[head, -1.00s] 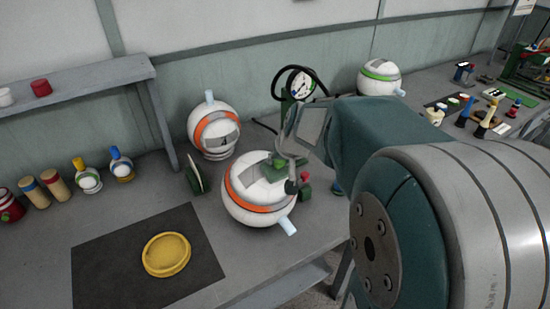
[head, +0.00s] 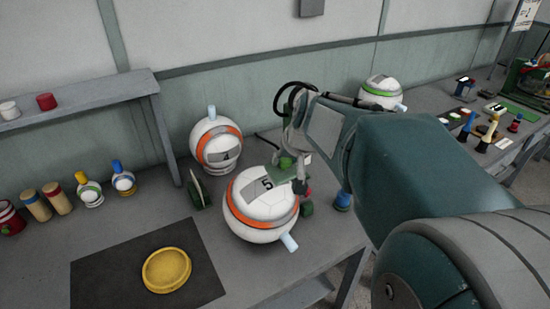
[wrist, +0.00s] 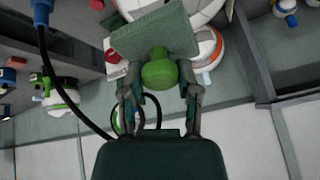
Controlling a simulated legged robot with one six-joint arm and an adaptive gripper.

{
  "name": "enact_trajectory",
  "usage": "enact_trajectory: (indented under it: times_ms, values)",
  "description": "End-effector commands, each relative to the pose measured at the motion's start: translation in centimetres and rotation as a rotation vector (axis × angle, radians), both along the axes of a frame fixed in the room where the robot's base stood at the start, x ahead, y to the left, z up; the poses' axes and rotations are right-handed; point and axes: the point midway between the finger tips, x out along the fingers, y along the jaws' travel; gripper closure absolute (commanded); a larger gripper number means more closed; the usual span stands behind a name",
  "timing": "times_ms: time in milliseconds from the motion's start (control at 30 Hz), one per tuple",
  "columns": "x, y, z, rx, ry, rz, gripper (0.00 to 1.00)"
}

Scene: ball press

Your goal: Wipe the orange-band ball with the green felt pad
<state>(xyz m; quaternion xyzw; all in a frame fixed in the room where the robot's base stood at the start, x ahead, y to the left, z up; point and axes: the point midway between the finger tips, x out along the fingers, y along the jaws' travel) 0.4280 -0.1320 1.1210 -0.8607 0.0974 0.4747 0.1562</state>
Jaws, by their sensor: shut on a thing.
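A white ball with an orange band and a "5" on a grey patch (head: 262,220) sits on the bench, a pale blue nozzle at its lower right. A second orange-band ball, marked "4" (head: 216,148), stands behind it. My gripper (wrist: 160,88) is shut on the green knob of the green felt pad (wrist: 150,34). In the head view the pad (head: 283,177) overlaps the upper right of the "5" ball. I cannot tell if it presses on the surface. My gripper partly hides the pad there.
A yellow round dish (head: 166,270) lies on a dark mat (head: 92,271) in front. A green-band ball (head: 381,92) is at the back right. Small bottles and cylinders line the left.

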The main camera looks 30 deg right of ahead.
Motion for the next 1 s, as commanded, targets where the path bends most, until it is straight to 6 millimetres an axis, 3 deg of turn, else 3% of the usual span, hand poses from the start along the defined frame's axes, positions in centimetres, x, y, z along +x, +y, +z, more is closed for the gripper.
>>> enact_trajectory:
  times_ms: [267, 633, 1000]
  values:
    - [0.0, 0.0, 0.2, 0.000, -0.001, 0.000, 1.00]
    - [-0.7, -0.2, 2.8, -0.001, -0.002, -0.002, 1.00]
    - [-0.8, -0.1, 2.9, 0.001, 0.000, -0.001, 1.00]
